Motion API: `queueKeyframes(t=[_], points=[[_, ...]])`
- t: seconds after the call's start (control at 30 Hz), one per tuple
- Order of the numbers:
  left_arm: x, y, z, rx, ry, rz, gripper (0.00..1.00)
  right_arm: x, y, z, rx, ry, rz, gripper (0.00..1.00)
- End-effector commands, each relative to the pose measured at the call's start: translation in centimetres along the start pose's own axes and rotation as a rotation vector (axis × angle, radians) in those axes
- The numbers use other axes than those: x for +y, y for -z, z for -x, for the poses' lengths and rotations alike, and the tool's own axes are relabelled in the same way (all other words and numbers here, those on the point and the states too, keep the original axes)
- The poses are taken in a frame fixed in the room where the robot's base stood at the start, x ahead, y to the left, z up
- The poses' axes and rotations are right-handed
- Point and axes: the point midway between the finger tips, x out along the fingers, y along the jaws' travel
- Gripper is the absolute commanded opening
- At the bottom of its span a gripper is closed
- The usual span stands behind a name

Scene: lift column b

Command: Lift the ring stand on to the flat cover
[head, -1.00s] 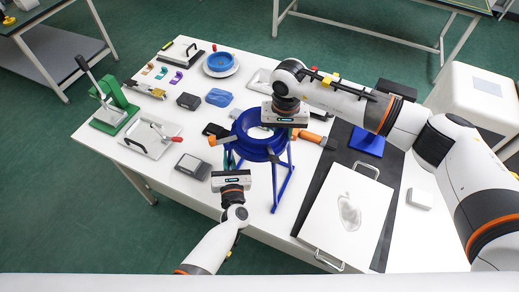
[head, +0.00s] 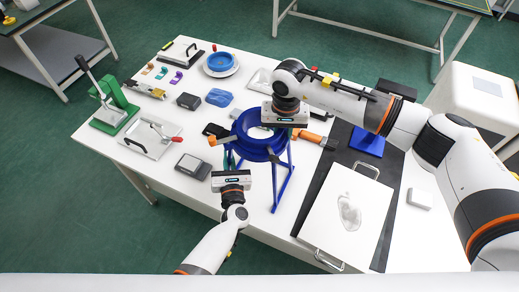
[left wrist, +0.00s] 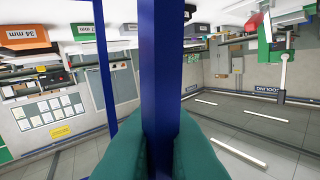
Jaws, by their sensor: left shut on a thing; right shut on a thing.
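The blue ring stand (head: 259,153) is upright near the table's front edge, left of the flat cover. Whether its feet touch the table I cannot tell. The flat cover (head: 330,222) is a white plate with a metal handle at each end and a grey smudge. My left gripper (head: 231,164) is shut on the front left part of the stand. In the left wrist view its teal fingers (left wrist: 170,150) close around a blue leg of the stand (left wrist: 160,80). My right gripper (head: 283,129) is shut on the stand's far right side; its fingertips are mostly hidden.
The cover lies on a black mat (head: 393,205). A blue block (head: 367,141) stands behind it and a small white box (head: 420,199) to its right. Dark boxes (head: 193,167) and a white-plated clamp (head: 150,140) stand left.

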Motion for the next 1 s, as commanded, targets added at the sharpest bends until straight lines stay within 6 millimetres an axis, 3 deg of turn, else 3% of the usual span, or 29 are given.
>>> queueKeyframes(t=[0.57, 1.0], points=[[-0.1, 0.8, 0.0, 0.004, 0.001, 0.001, 0.0, 0.0, -0.1, 0.8, -0.004, -0.002, -0.001, 0.0], [-0.6, 4.3, -0.1, 0.004, 0.001, 0.001, 0.0, 0.1, -0.1, 4.4, -0.004, -0.003, -0.002, 0.0]])
